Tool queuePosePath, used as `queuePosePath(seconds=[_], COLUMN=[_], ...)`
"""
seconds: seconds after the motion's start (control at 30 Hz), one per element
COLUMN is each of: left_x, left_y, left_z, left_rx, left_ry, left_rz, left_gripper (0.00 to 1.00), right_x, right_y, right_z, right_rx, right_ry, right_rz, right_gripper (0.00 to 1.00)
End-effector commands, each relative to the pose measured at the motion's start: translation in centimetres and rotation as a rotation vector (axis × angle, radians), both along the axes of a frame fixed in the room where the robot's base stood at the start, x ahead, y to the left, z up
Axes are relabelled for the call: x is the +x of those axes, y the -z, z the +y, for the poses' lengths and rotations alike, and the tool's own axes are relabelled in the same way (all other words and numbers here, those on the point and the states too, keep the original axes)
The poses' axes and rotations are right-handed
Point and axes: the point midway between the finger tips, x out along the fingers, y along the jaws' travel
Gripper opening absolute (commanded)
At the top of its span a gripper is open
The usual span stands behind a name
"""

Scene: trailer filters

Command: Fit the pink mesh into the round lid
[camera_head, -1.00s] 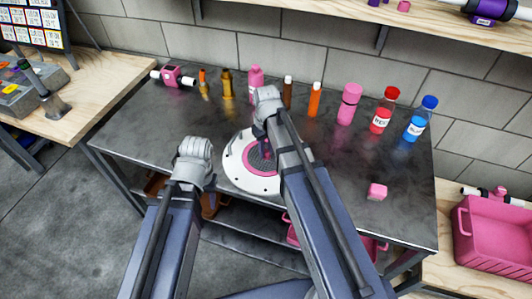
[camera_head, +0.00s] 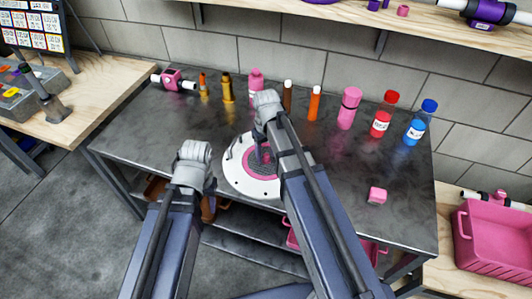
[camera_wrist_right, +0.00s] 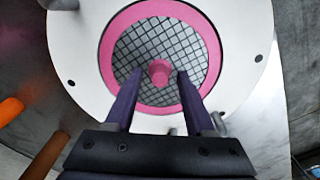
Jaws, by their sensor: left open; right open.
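The round lid (camera_head: 236,179) is a white disc lying flat on the dark table; it also shows in the right wrist view (camera_wrist_right: 75,62). The pink mesh (camera_wrist_right: 190,52), a pink ring around a grey grid with a pink centre knob (camera_wrist_right: 160,72), lies within the lid's opening. I cannot tell how deep it sits. My right gripper (camera_wrist_right: 157,82) is open over the mesh, its fingers on either side of the knob with gaps showing. My left gripper (camera_head: 196,172) is over the table's front edge, left of the lid; its fingers are hidden behind its wrist.
Several bottles line the table's back, including a pink bottle (camera_head: 349,108), a red bottle (camera_head: 381,122) and a blue bottle (camera_head: 414,130). A pink block (camera_head: 377,195) lies right of the lid. A pink crate (camera_head: 490,235) stands far right. The table between block and bottles is clear.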

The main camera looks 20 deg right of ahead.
Motion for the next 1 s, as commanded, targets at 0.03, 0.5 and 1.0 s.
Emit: queuePosePath(seconds=[0.03, 0.5, 1.0], left_x=[0.0, 0.0, 0.0], left_y=[-0.5, -6.4, -12.1], left_z=[0.0, 0.0, 0.0], left_rx=[0.000, 0.000, 0.000], left_ry=[0.000, 0.000, 0.000], left_rz=[0.000, 0.000, 0.000], left_gripper=[0.50, 0.50, 0.50], right_x=[0.0, 0.0, 0.0], right_y=[-0.5, -6.4, -12.1], right_z=[0.0, 0.0, 0.0], right_rx=[0.000, 0.000, 0.000], right_ry=[0.000, 0.000, 0.000], right_rz=[0.000, 0.000, 0.000], right_gripper=[0.55, 0.55, 0.55])
